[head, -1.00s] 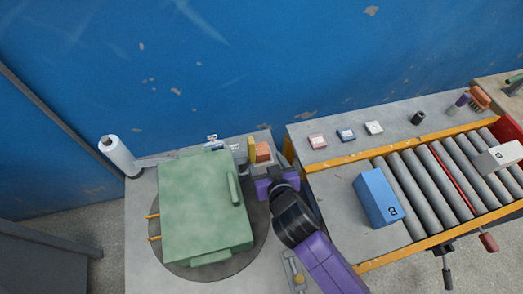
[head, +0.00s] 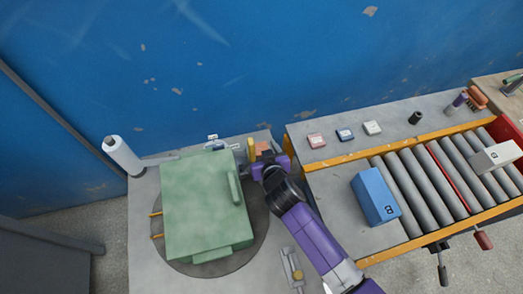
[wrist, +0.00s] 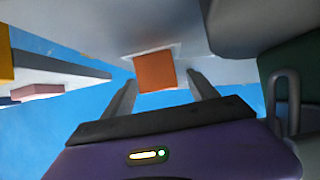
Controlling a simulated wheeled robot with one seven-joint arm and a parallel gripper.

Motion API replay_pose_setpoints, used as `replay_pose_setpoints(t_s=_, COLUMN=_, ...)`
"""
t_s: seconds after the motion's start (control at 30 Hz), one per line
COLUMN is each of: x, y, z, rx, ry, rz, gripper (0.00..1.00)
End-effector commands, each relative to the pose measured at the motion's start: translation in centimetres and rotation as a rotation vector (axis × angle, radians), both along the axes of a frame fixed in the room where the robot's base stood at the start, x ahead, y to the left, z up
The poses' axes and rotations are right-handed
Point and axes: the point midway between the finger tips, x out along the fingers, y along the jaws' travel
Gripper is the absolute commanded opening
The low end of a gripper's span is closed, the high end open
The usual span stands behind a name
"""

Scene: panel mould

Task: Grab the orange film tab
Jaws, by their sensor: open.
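The orange film tab (wrist: 155,72) shows in the wrist view as a flat orange square at the edge of a pale, clear piece of film (wrist: 150,50). It appears between the two fingertips of my gripper (wrist: 162,88), touching neither. The fingers are apart and empty. In the head view my purple gripper (head: 264,162) is at the back right of the green box-shaped mould (head: 205,205). An orange patch (head: 264,147) shows just beyond it, partly covered; I cannot tell there whether it is the tab.
A white film roll (head: 122,155) stands at the back left of the grey table (head: 142,230). A yellow post (head: 251,150) is close to my gripper. A roller conveyor (head: 425,190) with a blue box (head: 374,198) is on the right. The blue wall is behind.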

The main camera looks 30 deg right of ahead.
Motion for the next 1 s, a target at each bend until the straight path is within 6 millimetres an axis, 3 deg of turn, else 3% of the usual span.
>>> replay_pose_setpoints(t_s=0.07, x=0.0, y=0.0, z=0.0, rx=0.000, ry=0.000, rz=0.000, gripper=0.63)
replay_pose_setpoints(t_s=0.4, x=0.0, y=0.0, z=0.0, rx=-0.001, ry=0.000, rz=0.000, gripper=0.00)
replay_pose_setpoints(t_s=0.77, x=-0.4, y=-0.1, z=0.3, rx=-0.001, ry=0.000, rz=0.000, gripper=0.00)
replay_pose_setpoints(t_s=1.0, x=-2.2, y=-0.7, z=1.8, rx=0.001, ry=0.000, rz=0.000, gripper=0.00)
